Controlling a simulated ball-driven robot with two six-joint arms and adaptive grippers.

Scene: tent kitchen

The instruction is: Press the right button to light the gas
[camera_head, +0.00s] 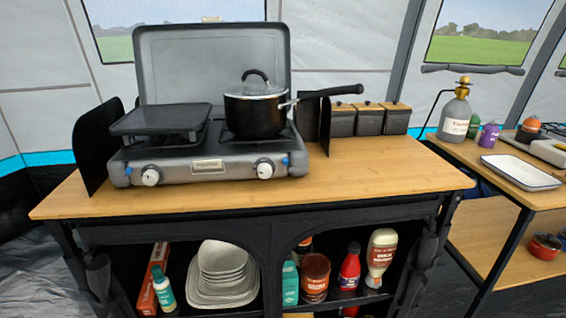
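A grey two-burner camping stove (205,165) with its lid raised stands on the wooden counter. Its front panel has a left white knob (151,176) and a right white knob (265,169). A small blue button (285,161) sits just right of the right knob, and another blue button (128,171) sits by the left knob. A black pot (254,115) with a glass lid stands on the right burner, its handle pointing right. A dark griddle plate (161,119) covers the left burner. I see no flame. Neither of my grippers is in view.
The wooden counter (390,175) is clear in front and right of the stove. Black wind guards flank it, the left one (97,145) near the counter's edge. Lidded canisters (369,119) stand behind right. A gas bottle (455,115) and tray (520,172) are on the right table.

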